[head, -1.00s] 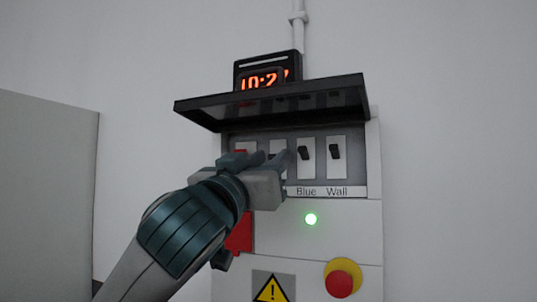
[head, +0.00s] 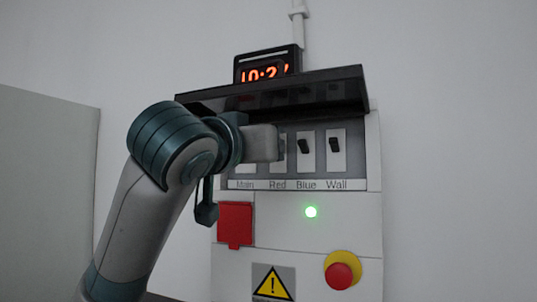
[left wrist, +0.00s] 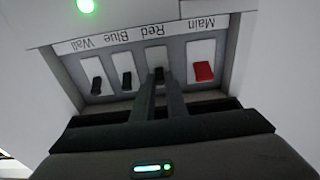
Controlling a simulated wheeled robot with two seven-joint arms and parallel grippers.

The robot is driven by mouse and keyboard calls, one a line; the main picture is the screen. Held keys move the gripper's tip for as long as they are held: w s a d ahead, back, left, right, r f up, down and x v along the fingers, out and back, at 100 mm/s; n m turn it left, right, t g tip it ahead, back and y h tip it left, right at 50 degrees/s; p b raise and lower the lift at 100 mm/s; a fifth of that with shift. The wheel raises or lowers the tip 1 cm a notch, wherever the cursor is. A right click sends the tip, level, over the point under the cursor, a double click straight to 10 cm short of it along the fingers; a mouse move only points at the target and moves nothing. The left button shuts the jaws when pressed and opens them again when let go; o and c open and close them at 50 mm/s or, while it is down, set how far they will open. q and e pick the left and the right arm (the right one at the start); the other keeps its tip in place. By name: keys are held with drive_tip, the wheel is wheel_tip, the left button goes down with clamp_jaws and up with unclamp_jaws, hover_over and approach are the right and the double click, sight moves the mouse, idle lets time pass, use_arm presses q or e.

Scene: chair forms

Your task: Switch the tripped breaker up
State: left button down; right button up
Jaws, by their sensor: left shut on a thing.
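The breaker box (head: 374,160) is on the wall with a row of breakers labelled Main, Red, Blue and Wall. My left gripper (head: 279,146) reaches in from the left at the Red breaker and hides its lever in the head view. In the left wrist view, which is upside down, the gripper (left wrist: 160,84) is shut on the dark Red breaker lever (left wrist: 158,74). The Blue lever (head: 304,146) and Wall lever (head: 335,145) sit in the upper part of their plates. The red Main lever (left wrist: 203,71) is beside the fingers, apart from them. My right gripper is out of view.
A dark open lid (head: 310,92) juts out above the breakers. A clock (head: 266,70) stands on top. Below are a green lamp (head: 311,212), a red socket cover (head: 235,222), a warning sign (head: 272,284) and a red stop button (head: 339,276).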

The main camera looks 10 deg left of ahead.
use_arm(q)
drive_tip(key=shift+r+g, duration=0.25)
drive_tip(key=shift+g, duration=0.25)
drive_tip(key=c, duration=1.8)
unclamp_jaws()
drive_tip(key=shift+o, duration=0.2)
drive_tip(key=b+v, duration=1.1)
drive_tip(key=v, duration=0.6)
drive_tip(key=shift+s, duration=0.2)
drive_tip(key=shift+r, duration=0.1)
